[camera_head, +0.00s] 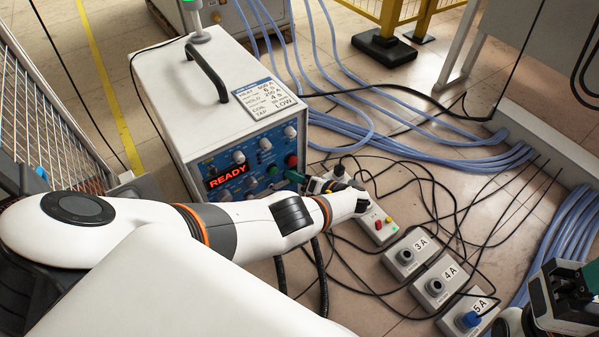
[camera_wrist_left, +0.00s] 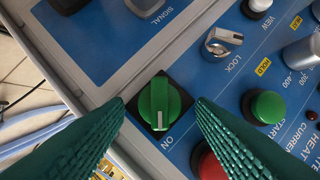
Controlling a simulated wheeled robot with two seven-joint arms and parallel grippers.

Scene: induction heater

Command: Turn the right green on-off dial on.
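In the left wrist view the green on-off dial (camera_wrist_left: 160,103) sits on a black square plate on the blue panel, with its ridge upright in the picture. The word ON is printed to the lower right of it. My left gripper (camera_head: 296,177) is open at the right side of the heater's front panel. Its green fingers lie on either side of the dial, with a visible gap to each side. In the head view the gripper hides the dial. My right gripper (camera_head: 566,292) is at the lower right edge, partly cut off, far from the panel.
The heater (camera_head: 180,90) shows READY on its red display (camera_head: 227,176). A green button (camera_wrist_left: 267,107) and a red button (camera_wrist_left: 210,165) sit close to the dial. Small control boxes marked 3A, 4A (camera_head: 436,285) and 5A lie on the floor among black cables and blue hoses.

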